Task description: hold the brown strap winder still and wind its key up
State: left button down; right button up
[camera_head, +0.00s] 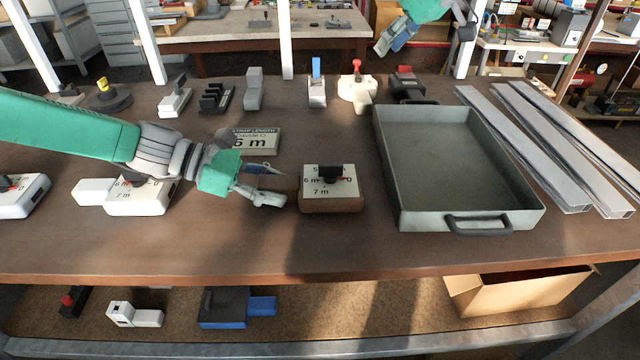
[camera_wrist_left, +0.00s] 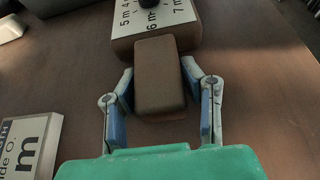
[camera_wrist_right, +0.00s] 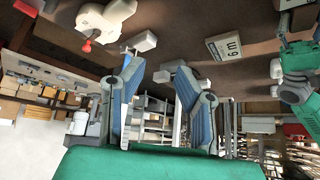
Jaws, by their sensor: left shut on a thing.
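The brown strap winder (camera_head: 331,201) sits on the bench at centre, left of the grey tray. Its white dial face carries length marks such as 6 m and 7 m, and a black key (camera_head: 330,174) stands on it. In the left wrist view the winder's brown handle block (camera_wrist_left: 160,76) lies between the fingers of my left gripper (camera_wrist_left: 161,92). My left gripper (camera_head: 270,184) is shut on this handle from the left side. My right gripper (camera_head: 385,42) is raised beyond the bench's back edge, away from the winder; the right wrist view shows it open and empty (camera_wrist_right: 158,88).
A grey tray (camera_head: 388,170) with handles stands right of the winder, with metal profiles (camera_head: 535,150) beyond it. A strap length sign (camera_head: 257,142) reading 6 m is behind my left gripper. A white winder (camera_head: 140,198) lies under my left arm. Several devices line the back edge.

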jog(key=s+a+f+n+g+h, duration=0.25)
jog(key=s+a+f+n, duration=0.2)
jog(key=s+a, duration=0.45)
jog(key=n+g+h, duration=0.2)
jog(key=n+g, duration=0.1)
jog(key=n, duration=0.2)
send_over(329, 164)
notch_tip(329, 164, down, 2)
jog(key=shift+w+f+t, duration=0.1)
jog(key=shift+w+t, duration=0.05)
jog(key=shift+t, duration=0.1)
jog(key=shift+s+a+f, duration=0.1)
jog(key=shift+s+f, duration=0.05)
jog(key=shift+s, duration=0.05)
jog(key=shift+f, duration=3.9)
grip_shut()
jog(key=n, duration=0.6)
jog(key=shift+n, duration=0.25)
